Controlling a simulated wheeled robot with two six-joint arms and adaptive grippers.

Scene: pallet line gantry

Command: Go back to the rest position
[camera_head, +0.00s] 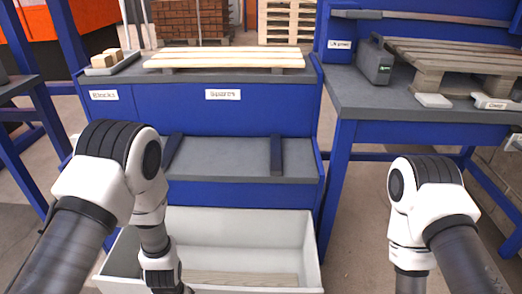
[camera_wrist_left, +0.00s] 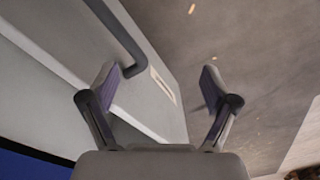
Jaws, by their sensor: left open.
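My left gripper (camera_wrist_left: 159,76) is open in the left wrist view, its two fingers spread with nothing between them. A pale wall with a dark bar and a small label (camera_wrist_left: 163,84) lies behind the left finger, and grey floor (camera_wrist_left: 255,60) lies behind the right one. I cannot tell how far the fingers are from the wall. In the head view my left arm (camera_head: 150,205) bends down over the left side of a white bin, and its gripper is out of frame. My right arm (camera_head: 425,200) points down at the right, and its gripper is also out of frame.
The white bin (camera_head: 240,226) has wood at its bottom. A blue bench (camera_head: 240,125) behind it carries pale boards (camera_head: 225,61) and small wooden blocks (camera_head: 102,60). A right-hand blue table (camera_head: 375,103) holds a pallet (camera_head: 455,55) and a grey case (camera_head: 374,62).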

